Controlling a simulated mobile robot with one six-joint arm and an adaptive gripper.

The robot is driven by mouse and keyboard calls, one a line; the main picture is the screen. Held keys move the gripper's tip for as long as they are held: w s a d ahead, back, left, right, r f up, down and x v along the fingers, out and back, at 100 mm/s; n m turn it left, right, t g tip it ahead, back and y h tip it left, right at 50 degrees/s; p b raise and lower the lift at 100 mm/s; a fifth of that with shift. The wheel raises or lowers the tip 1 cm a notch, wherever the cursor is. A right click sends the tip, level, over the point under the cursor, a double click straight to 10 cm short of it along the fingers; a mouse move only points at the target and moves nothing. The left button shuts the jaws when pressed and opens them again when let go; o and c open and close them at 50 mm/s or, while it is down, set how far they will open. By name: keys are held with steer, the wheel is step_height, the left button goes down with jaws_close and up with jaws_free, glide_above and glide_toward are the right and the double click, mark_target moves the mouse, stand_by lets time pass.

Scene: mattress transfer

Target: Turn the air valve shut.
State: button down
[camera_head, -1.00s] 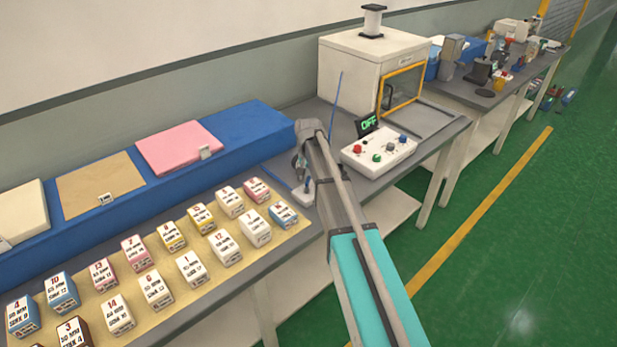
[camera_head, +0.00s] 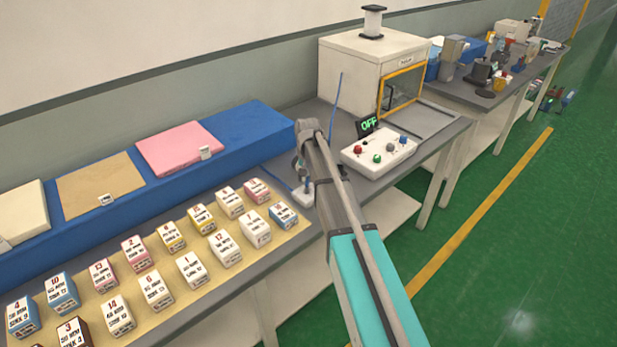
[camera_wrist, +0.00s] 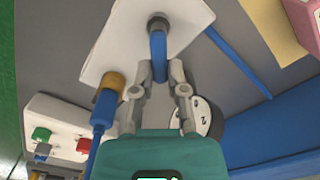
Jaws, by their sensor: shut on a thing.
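The air valve sits on a white block (camera_wrist: 138,38) on the bench, with a blue lever handle (camera_wrist: 158,50) on a dark round pivot. My gripper (camera_wrist: 160,82) is shut on the blue handle near its free end in the wrist view. A brass fitting (camera_wrist: 115,80) with a blue hose (camera_wrist: 98,128) leaves the side of the block. A round white gauge (camera_wrist: 205,117) is partly hidden behind my gripper. In the head view the white block (camera_head: 302,193) shows beside my arm, while my fingers are mostly hidden.
A control box (camera_head: 378,153) with coloured buttons and a display (camera_head: 369,123) reading OFF stands to the right. A white chamber (camera_head: 365,75) is behind it. Numbered boxes (camera_head: 190,270) stand on a tan mat at left; a blue platform (camera_head: 120,205) runs along the wall.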

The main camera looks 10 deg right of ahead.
steer(key=n, duration=0.2)
steer(key=a+n, duration=0.1)
steer(key=n, duration=0.1)
steer(key=shift+n, duration=0.4)
steer(key=n, duration=0.2)
steer(key=a+n, duration=0.1)
steer(key=n, duration=0.1)
steer(key=shift+s+n, duration=0.15)
steer(key=shift+n, duration=0.25)
steer(key=shift+a, duration=0.1)
steer(key=c, duration=0.7)
jaws_free()
steer(key=shift+o, duration=0.2)
steer(key=shift+m, duration=0.3)
